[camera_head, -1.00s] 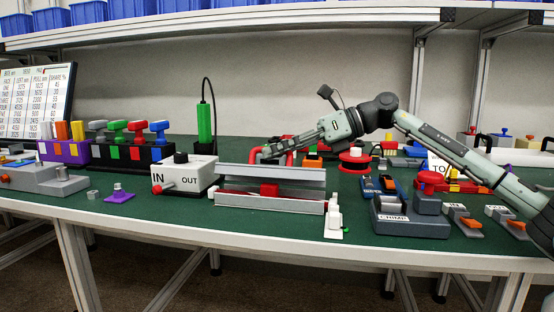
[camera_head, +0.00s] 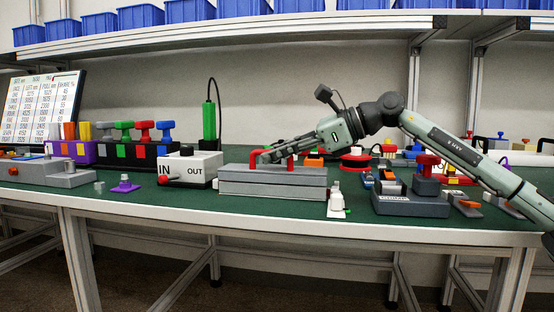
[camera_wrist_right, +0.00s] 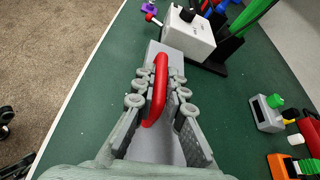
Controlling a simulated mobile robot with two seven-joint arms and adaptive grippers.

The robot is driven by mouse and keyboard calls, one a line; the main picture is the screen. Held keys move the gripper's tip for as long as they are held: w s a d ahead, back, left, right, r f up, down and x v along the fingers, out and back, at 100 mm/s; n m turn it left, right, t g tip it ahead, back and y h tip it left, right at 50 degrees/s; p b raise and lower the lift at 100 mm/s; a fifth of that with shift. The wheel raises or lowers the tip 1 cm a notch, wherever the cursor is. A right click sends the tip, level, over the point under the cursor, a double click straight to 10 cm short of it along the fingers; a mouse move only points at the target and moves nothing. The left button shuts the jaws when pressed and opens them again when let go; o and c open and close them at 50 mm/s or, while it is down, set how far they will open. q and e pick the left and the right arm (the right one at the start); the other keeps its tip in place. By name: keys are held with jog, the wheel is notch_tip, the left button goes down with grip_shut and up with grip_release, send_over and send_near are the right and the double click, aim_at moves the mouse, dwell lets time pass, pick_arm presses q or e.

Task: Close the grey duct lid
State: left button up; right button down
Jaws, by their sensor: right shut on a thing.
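The grey duct (camera_head: 272,190) lies lengthwise near the table's front edge in the head view. Its grey lid (camera_head: 285,172) lies flat over the top, and the inside of the duct is hidden. A red arched handle (camera_head: 253,161) stands on the lid. My right gripper (camera_head: 266,157) is at the handle, low over the lid. In the right wrist view the red handle (camera_wrist_right: 157,92) runs between the fingers of my right gripper (camera_wrist_right: 155,95), which is shut on it. The lid (camera_wrist_right: 153,150) shows beneath. My left gripper is not in view.
The white IN/OUT box (camera_head: 190,168) stands just left of the duct. A small white device (camera_head: 337,202) stands at its right front corner, and a grey block with a red knob (camera_head: 410,202) is farther right. A green upright tool (camera_head: 209,123) stands behind.

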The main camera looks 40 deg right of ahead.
jog(key=c, duration=1.6)
grip_release()
jog(key=v, duration=1.2)
